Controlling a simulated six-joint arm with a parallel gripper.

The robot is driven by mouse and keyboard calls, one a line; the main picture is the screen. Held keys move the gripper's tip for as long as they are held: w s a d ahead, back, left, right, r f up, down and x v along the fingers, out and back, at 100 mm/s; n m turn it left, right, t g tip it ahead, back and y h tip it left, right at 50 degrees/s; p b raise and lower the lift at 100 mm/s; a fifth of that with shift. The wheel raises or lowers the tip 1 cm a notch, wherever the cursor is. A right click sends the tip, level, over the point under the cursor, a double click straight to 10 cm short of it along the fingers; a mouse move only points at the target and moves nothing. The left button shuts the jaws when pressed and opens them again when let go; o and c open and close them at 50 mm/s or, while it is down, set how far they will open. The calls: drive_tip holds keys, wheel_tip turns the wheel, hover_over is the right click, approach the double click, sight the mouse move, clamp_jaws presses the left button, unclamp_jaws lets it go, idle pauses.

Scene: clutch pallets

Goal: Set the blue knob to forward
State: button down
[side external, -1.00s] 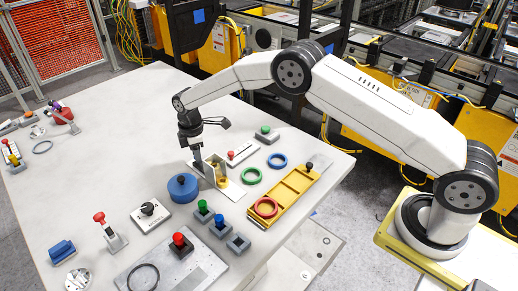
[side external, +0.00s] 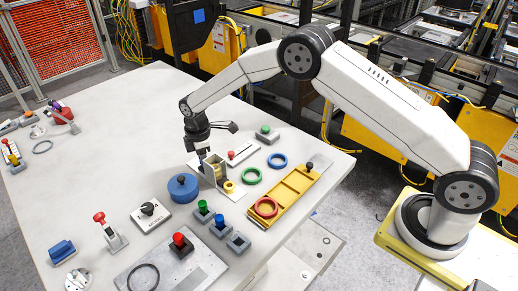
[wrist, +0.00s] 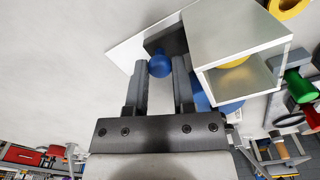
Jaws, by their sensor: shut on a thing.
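The blue knob (wrist: 160,66) is a small round ball beside a dark block (wrist: 168,40) on a light plate, seen in the wrist view. My gripper (wrist: 161,70) has its two dark fingers on either side of the knob, shut on it. In the side view my gripper (side external: 203,152) points down at the back left of an open metal box. The knob is hidden there by the box and the fingers. I cannot tell which way it is set.
The open metal box (side external: 214,170) stands close beside my fingers; it also shows in the wrist view (wrist: 235,45). A blue round container (side external: 182,189) is in front. Green and blue rings (side external: 252,176) and a yellow tray (side external: 292,188) lie right.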

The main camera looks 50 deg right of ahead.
drive_tip(key=shift+s, duration=0.2)
drive_tip(key=shift+c, duration=2.3)
unclamp_jaws()
drive_tip(key=shift+f, duration=0.1)
